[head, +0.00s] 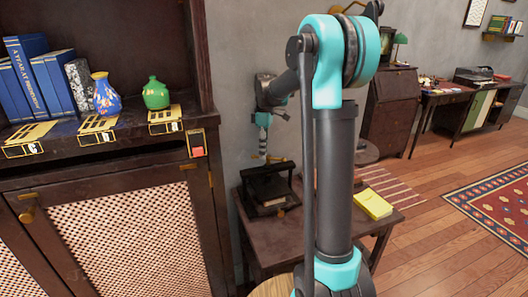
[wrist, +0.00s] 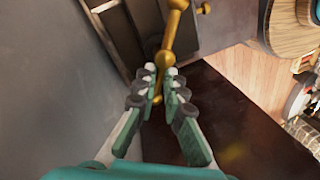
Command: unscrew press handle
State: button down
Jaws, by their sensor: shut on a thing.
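The black press (head: 268,186) stands on a small dark side table (head: 262,233), beside the wall. Its brass handle (head: 268,157) shows at the top of the press, just under my gripper (head: 263,148). In the wrist view the brass handle (wrist: 170,38) is a rod with rounded knobs, running from the top edge down to between my fingers. My gripper (wrist: 161,78) is shut on the handle there, with a fingertip on each side. The fingers hide part of the rod. How far the handle is screwed in cannot be told.
A cabinet (head: 120,190) with blue books, a blue vase (head: 106,94) and a green vase (head: 155,94) stands close on the left. The grey wall (wrist: 50,60) is near my gripper. Open floor lies right.

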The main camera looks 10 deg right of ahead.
jog(key=n, duration=0.2)
jog(key=s+n+h, duration=0.1)
jog(key=n, duration=0.2)
jog(key=shift+a, duration=0.1)
jog(key=shift+n, duration=0.4)
jog(key=c, duration=1.6)
grip_release()
jog(key=r, duration=0.4)
jog(key=w+r, duration=0.1)
jog(key=r, duration=0.3)
jog(key=w+r, duration=0.1)
jog(key=r, duration=0.2)
jog(key=shift+w+a+r, duration=0.15)
jog(key=shift+a+r, duration=0.05)
jog(key=shift+r, duration=0.2)
